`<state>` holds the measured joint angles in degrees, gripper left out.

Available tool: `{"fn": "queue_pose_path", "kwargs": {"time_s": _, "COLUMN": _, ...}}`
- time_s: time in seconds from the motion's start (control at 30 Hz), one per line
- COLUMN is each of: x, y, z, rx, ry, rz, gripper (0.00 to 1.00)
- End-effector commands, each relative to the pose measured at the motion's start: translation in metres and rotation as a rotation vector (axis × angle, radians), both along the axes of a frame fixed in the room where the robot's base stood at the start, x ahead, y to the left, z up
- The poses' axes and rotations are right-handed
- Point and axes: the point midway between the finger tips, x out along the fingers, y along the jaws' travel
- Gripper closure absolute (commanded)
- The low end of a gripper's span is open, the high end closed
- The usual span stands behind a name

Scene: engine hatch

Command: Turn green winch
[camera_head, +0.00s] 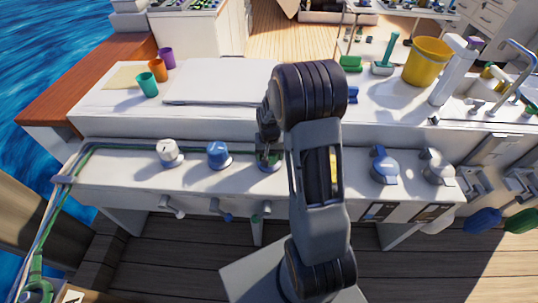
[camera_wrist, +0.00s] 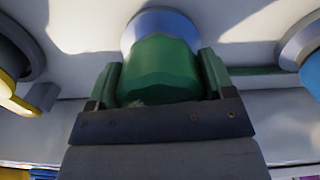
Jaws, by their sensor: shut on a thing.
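The green winch (camera_wrist: 158,70) is in the middle of the wrist view, a green drum on a round metal base. My gripper (camera_wrist: 160,88) has one green-tipped finger on each side of the drum and is shut on it. In the head view my gripper (camera_head: 268,150) reaches down to the bench ledge. My arm hides most of the winch there; only its base (camera_head: 268,167) shows. The turn angle of the winch cannot be told.
A blue winch (camera_head: 218,154) and a white winch (camera_head: 168,151) stand left of the gripper. Cups, a white panel (camera_head: 220,82) and a yellow bucket (camera_head: 427,62) are behind. A green rope (camera_head: 120,147) runs along the ledge.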

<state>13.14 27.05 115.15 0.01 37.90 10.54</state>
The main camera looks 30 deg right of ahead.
Motion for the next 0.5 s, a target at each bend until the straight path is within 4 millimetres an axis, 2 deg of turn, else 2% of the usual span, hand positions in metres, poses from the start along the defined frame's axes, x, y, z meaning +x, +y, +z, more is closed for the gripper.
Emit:
{"fn": "queue_pose_path", "kwargs": {"time_s": 0.23, "x": 0.0023, "y": -0.0004, "z": 0.0016, "rx": -0.002, "ry": -0.008, "rz": 0.001, "gripper": 0.49}}
{"fn": "queue_pose_path", "kwargs": {"time_s": 0.27, "x": 0.0024, "y": -0.0004, "z": 0.0016, "rx": -0.003, "ry": -0.009, "rz": 0.001, "gripper": 0.23}}
{"fn": "queue_pose_path", "kwargs": {"time_s": 0.5, "x": 0.0012, "y": -0.0004, "z": 0.0008, "rx": -0.001, "ry": -0.005, "rz": 0.001, "gripper": 0.0}}
